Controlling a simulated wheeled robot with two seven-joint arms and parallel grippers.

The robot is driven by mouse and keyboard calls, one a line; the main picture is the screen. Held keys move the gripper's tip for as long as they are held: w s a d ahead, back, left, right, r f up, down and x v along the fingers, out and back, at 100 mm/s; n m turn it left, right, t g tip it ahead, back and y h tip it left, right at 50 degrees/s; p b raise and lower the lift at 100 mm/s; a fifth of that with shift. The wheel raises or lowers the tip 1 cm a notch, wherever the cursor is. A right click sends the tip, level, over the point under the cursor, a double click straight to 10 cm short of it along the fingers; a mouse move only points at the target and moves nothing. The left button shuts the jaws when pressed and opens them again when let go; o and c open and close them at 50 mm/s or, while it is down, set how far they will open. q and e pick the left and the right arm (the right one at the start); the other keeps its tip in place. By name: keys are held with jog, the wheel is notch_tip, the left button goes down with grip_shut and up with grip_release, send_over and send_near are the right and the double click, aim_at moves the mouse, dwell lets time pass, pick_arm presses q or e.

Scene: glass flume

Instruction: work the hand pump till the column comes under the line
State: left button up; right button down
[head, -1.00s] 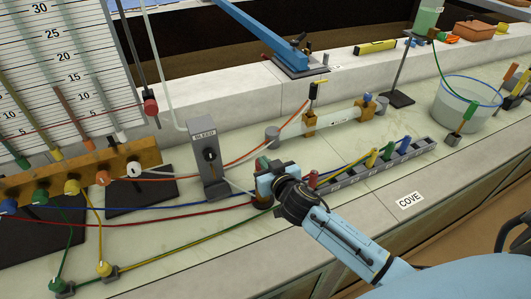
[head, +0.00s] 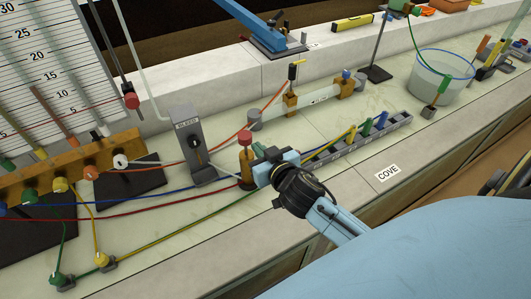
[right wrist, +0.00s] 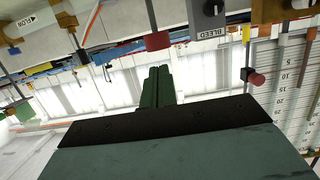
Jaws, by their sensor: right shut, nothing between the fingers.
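The scale board (head: 50,80) with several coloured columns stands at the left of the head view. A thin red line crosses it, reaching a red knob (head: 131,101). A short brass post with a red cap (head: 245,138), which looks like the hand pump, stands on the bench right of the grey BLEED block (head: 187,130). My right gripper (head: 262,172) is shut and empty, close by the right side of the post. I cannot tell if they touch. In the right wrist view its shut dark green fingers (right wrist: 158,86) show below a red block. My left gripper is out of view.
A brass manifold (head: 75,165) with coloured knobs stands at left, hoses running across the bench. A grey rack (head: 350,145) of coloured pegs lies right of my gripper. A clear bucket (head: 443,78) and a blue lever (head: 250,25) are farther back.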

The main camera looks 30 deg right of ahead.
jog(key=v, duration=0.3)
jog(key=shift+r, duration=0.1)
dwell(3.9)
